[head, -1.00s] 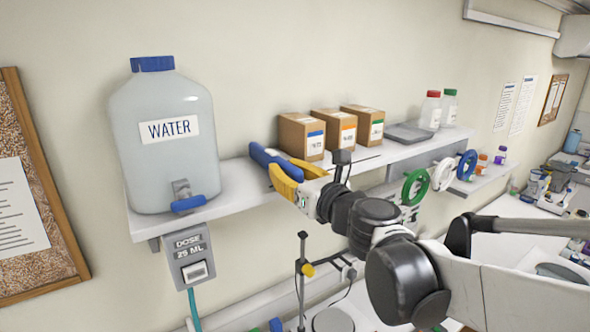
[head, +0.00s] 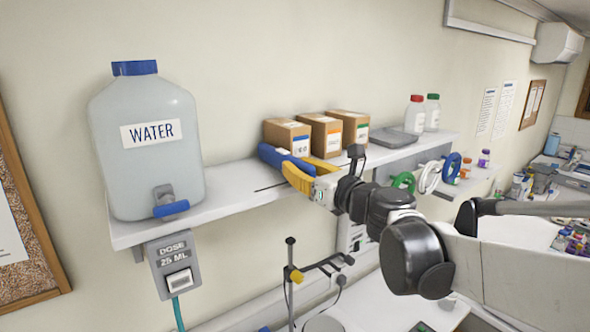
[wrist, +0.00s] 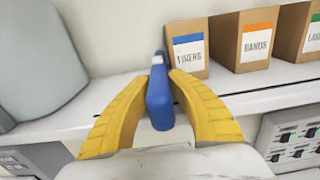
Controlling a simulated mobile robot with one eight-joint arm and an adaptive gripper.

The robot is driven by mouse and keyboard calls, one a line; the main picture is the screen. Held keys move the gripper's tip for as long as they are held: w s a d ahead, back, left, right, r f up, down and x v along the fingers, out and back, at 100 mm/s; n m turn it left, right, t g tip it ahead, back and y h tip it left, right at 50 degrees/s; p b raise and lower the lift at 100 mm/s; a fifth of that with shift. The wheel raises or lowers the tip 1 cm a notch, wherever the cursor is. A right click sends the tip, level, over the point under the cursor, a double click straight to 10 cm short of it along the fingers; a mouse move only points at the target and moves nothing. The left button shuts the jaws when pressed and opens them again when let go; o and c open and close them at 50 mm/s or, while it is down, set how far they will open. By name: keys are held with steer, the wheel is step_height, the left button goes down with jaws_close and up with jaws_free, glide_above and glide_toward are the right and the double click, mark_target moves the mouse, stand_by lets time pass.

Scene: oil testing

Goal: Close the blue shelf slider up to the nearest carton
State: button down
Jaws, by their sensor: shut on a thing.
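The blue shelf slider (head: 284,157) stands on the white wall shelf (head: 235,190), and it also shows in the wrist view (wrist: 159,98). My gripper (head: 292,170) has its yellow fingers shut on the slider; in the wrist view one finger (wrist: 160,115) is on each side of it. The nearest carton (head: 287,135), brown with a blue-banded label, is just right of the slider, and it also shows in the wrist view (wrist: 187,50). In the wrist view the slider's far end is close to the carton's left side; I cannot tell whether they touch.
Two more cartons, orange-labelled (head: 319,136) and green-labelled (head: 347,129), stand to the right. A large water jug (head: 147,145) with a blue tap stands at the shelf's left. The shelf between jug and slider is bare except for a dark slot. A dose box (head: 174,265) hangs below.

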steer(key=c, duration=1.2)
jaws_free()
steer(key=shift+w, duration=0.1)
steer(key=v, duration=1.2)
steer(key=shift+a, duration=0.1)
